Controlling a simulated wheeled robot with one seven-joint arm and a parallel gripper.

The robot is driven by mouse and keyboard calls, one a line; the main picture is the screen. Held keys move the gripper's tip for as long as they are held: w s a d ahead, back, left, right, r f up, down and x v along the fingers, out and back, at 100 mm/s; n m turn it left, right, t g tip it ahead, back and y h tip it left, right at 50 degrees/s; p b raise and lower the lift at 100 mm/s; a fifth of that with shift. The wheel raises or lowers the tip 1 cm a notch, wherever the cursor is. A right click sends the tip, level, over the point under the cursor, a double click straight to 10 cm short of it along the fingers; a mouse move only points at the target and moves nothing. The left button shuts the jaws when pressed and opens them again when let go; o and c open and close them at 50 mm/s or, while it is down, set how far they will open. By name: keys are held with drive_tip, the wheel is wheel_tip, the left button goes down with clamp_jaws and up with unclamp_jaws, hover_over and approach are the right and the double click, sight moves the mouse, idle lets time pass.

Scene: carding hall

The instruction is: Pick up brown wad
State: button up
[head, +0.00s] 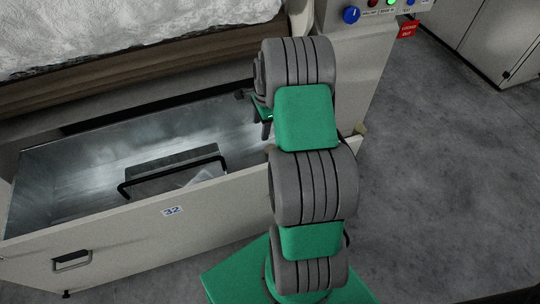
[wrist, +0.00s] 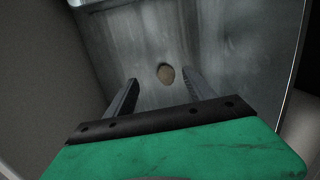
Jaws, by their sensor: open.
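The brown wad (wrist: 166,73) is a small oval lump on the grey metal floor of the open drawer, seen in the wrist view just beyond my fingertips. My gripper (wrist: 158,84) is open, its two dark fingers spread on either side of the line to the wad, with nothing between them. In the head view my gripper (head: 266,122) shows only in part, over the right end of the drawer (head: 222,193), behind my arm. The wad is hidden in the head view. I cannot tell exactly how high the fingertips are above the floor.
The drawer front bears the number 32. White fibre (head: 130,35) lies above. A control post (head: 350,60) stands right of the drawer; open floor (head: 450,180) lies beyond.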

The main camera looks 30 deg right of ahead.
sight(271, 146)
drive_tip(key=d+f+m, duration=0.1)
drive_tip(key=f, duration=0.2)
drive_tip(key=d+f+m, duration=0.2)
drive_tip(key=f, duration=0.2)
drive_tip(key=d+f+m+b, duration=0.1)
drive_tip(key=d+f+m, duration=0.1)
drive_tip(key=f, duration=0.1)
drive_tip(key=shift+s+d+f, duration=0.25)
drive_tip(key=shift+f, duration=0.05)
drive_tip(key=f+b, duration=0.1)
drive_tip(key=f, duration=0.1)
drive_tip(key=w+f+b, duration=0.1)
drive_tip(key=f, duration=0.1)
drive_tip(key=f+b, duration=0.1)
drive_tip(key=f, duration=0.2)
drive_tip(key=shift+w+a, duration=0.25)
drive_tip(key=shift+a, duration=0.1)
drive_tip(key=shift+r, duration=0.1)
drive_tip(key=shift+c, duration=0.3)
clamp_jaws()
drive_tip(key=shift+r, duration=0.1)
